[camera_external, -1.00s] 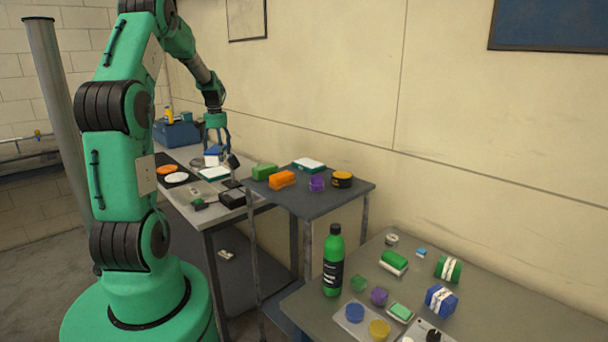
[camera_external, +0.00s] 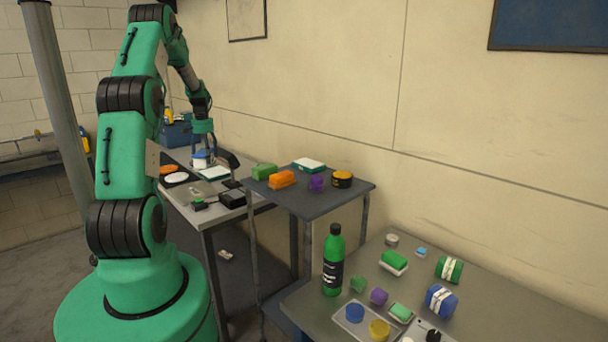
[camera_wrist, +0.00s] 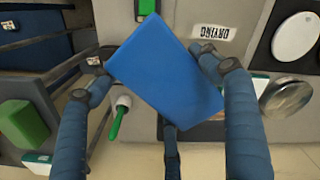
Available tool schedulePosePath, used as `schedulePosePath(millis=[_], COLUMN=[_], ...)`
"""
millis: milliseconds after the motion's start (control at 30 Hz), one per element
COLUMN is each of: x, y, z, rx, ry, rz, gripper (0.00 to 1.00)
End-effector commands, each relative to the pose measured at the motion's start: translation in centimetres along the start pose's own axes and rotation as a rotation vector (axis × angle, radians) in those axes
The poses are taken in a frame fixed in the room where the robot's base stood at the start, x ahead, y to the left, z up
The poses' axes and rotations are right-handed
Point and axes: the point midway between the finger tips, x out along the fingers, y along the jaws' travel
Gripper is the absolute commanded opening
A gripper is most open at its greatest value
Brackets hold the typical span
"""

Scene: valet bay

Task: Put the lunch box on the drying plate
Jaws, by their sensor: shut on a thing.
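My gripper (camera_external: 203,150) is shut on the blue lunch box (camera_external: 200,162) over the far table. In the wrist view the blue box (camera_wrist: 168,72) sits tilted between my fingers (camera_wrist: 160,85) and hides much of what lies below. A pale label reading DRYING (camera_wrist: 209,32) lies on a light grey plate (camera_wrist: 240,14) beside the box. In the external view this appears to be the light grey plate (camera_external: 194,189) nearer the table's front. Whether the box touches anything beneath it cannot be told.
A white disc on a black mat (camera_external: 176,178), an orange disc (camera_external: 166,170), a white-and-green box (camera_external: 214,173) and a black box (camera_external: 232,198) crowd the table. A silver dish (camera_wrist: 287,97) is close to my finger. A raised shelf (camera_external: 300,200) stands to the right.

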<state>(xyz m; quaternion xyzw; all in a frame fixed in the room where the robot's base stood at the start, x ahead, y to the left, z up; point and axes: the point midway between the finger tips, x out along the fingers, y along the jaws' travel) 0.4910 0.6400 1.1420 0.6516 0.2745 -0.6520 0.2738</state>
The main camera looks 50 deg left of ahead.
Motion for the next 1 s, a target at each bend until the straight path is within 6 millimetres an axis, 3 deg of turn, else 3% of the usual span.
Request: schedulePosePath(millis=[600, 1000], x=[4.3, 7.4], y=[-6.6, -10.5], z=[-5.2, -7.4], rx=[0.006, 0.009], ry=[0.001, 0.000], rz=[0.000, 0.000], gripper=[0.38, 0.38])
